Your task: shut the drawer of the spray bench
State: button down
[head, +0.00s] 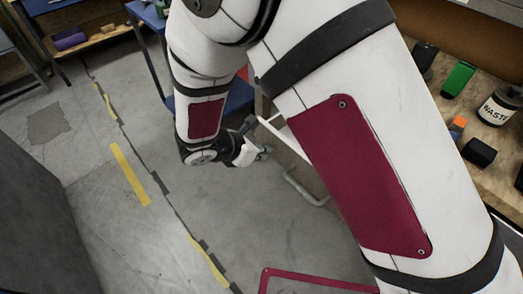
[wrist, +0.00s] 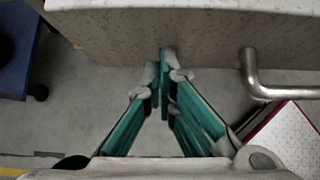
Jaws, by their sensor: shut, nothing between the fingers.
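The drawer of the spray bench shows in the head view as a pale top edge (head: 284,136) with a bent metal handle (head: 305,190). My arm hides most of it and how far it stands out. In the wrist view its speckled front (wrist: 200,35) spans the top, with the handle (wrist: 258,82) to the right of my fingers. My gripper (wrist: 165,62) is shut and empty, its teal fingertips at the drawer front, left of the handle. I cannot tell if they touch it. In the head view my gripper (head: 264,152) is beside the drawer, beyond the handle.
The bench top (head: 500,143) at right holds a green box (head: 458,78), a WASTE can (head: 498,107) and black items. A blue piece of furniture (head: 222,100) stands behind my arm. A red-edged object (head: 315,279) is at the bottom. The taped floor (head: 125,235) at left is open.

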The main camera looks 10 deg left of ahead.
jog(key=w+d+b, duration=0.1)
jog(key=w+d, duration=0.4)
jog(key=w, duration=0.1)
jog(key=w+d+b, duration=0.2)
jog(key=w+d, duration=0.3)
jog(key=w, duration=0.2)
jog(key=w+d+b, duration=0.1)
jog(key=w+d, duration=0.5)
jog(key=w, duration=0.1)
jog(key=shift+w, duration=0.2)
jog(key=shift+w+d, duration=0.15)
jog(key=shift+w, duration=0.05)
jog(key=shift+d+r, duration=0.1)
